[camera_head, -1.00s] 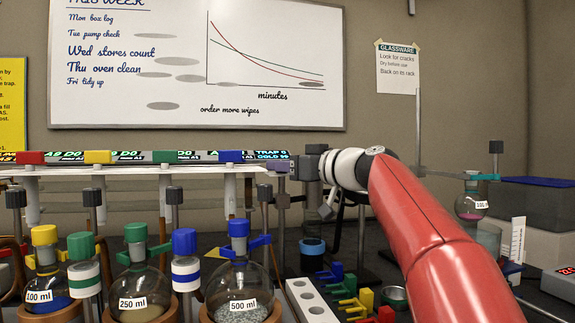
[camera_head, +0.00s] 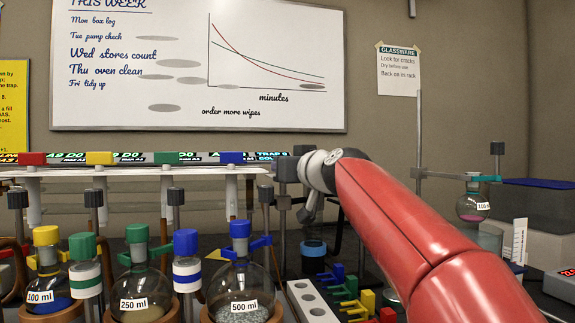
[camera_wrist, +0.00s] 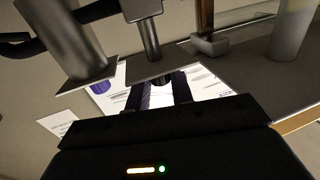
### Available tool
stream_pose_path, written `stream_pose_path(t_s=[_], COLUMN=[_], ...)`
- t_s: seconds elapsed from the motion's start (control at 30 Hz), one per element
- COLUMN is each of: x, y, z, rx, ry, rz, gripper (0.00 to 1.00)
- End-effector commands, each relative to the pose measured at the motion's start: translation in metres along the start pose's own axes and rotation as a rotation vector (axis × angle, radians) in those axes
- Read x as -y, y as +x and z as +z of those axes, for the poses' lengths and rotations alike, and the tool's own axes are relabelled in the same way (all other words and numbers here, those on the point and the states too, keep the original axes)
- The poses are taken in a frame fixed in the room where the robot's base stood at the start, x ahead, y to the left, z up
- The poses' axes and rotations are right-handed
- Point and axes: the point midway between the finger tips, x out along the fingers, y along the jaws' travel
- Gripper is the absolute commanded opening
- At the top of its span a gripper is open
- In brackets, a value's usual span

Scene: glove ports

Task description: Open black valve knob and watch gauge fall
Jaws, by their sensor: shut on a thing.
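My gripper (camera_wrist: 160,84) shows in the wrist view as two dark fingers with a narrow gap. They are shut on a dark thing at their tips, which fits the black valve knob but is mostly hidden. In the head view, my gripper (camera_head: 287,169) is a dark shape at the right end of the valve rail (camera_head: 140,171), beside the blue valve handle (camera_head: 231,157). My wrist blocks what lies behind it. I cannot make out a gauge dial in either view.
Capped flasks, including a 500 ml flask (camera_head: 238,285), stand in front of the rail. A white holed rack (camera_head: 312,303) and several coloured clips lie below my arm. A dark bottle with a blue band (camera_head: 313,250) stands under my wrist. A small flask (camera_head: 472,206) is clamped at right.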

Motion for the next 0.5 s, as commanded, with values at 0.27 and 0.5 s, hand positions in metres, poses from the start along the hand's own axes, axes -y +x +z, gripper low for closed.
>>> stream_pose_path(t_s=[0.27,0.5], x=[0.0014,0.0013], y=[0.0000,-0.0001], z=[0.0006,0.0005], rx=[-0.003,-0.003], ry=[-0.003,-0.003], rz=[0.036,0.035], gripper=[0.00,0.29])
